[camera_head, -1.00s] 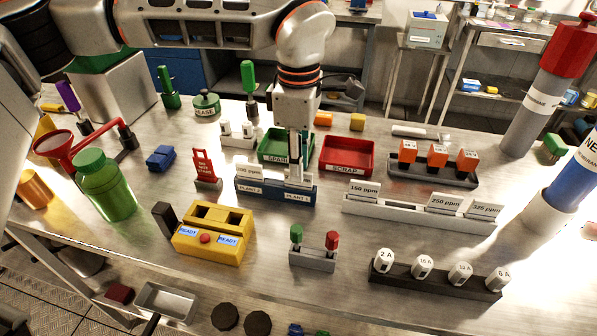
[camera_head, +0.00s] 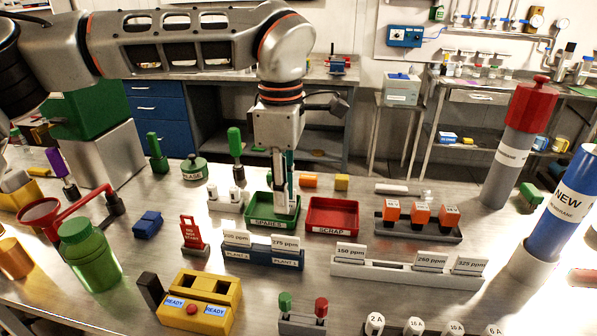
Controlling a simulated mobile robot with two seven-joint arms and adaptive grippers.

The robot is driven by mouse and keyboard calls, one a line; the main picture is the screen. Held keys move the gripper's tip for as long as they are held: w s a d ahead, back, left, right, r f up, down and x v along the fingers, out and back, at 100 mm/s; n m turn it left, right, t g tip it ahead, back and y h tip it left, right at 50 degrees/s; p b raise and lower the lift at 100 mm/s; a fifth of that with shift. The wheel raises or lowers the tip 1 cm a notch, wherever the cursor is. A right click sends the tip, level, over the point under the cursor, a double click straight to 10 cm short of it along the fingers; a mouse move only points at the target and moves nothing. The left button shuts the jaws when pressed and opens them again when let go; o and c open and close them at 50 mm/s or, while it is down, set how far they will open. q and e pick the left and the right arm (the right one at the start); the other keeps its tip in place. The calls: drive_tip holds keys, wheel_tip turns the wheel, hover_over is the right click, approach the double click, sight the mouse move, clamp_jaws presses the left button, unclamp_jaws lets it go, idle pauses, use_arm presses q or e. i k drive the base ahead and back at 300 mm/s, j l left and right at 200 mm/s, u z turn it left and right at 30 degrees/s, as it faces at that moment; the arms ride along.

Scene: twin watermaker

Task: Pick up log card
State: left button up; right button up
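White log cards with ppm values stand in two holders. The blue plant holder (camera_head: 262,257) carries a 200 ppm card (camera_head: 237,239) and a 275 ppm card (camera_head: 285,243). The pale rack (camera_head: 400,273) carries a 150 ppm card (camera_head: 350,251), a 250 ppm card (camera_head: 431,260) and a 325 ppm card (camera_head: 469,263), with a gap right of the 150 card. My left gripper (camera_head: 282,208) points down behind the blue holder, in front of the green spares tray in the picture. No card shows in it; its finger gap is unclear. My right gripper is out of view.
The green spares tray (camera_head: 259,222) and red scrap tray (camera_head: 333,229) lie behind the holders. A red tag stand (camera_head: 193,236) is left of the blue holder. A yellow box (camera_head: 200,303) stands in front. An orange-block rack (camera_head: 418,230) is at right.

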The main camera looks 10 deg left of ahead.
sight(234, 237)
drive_tip(key=k, duration=1)
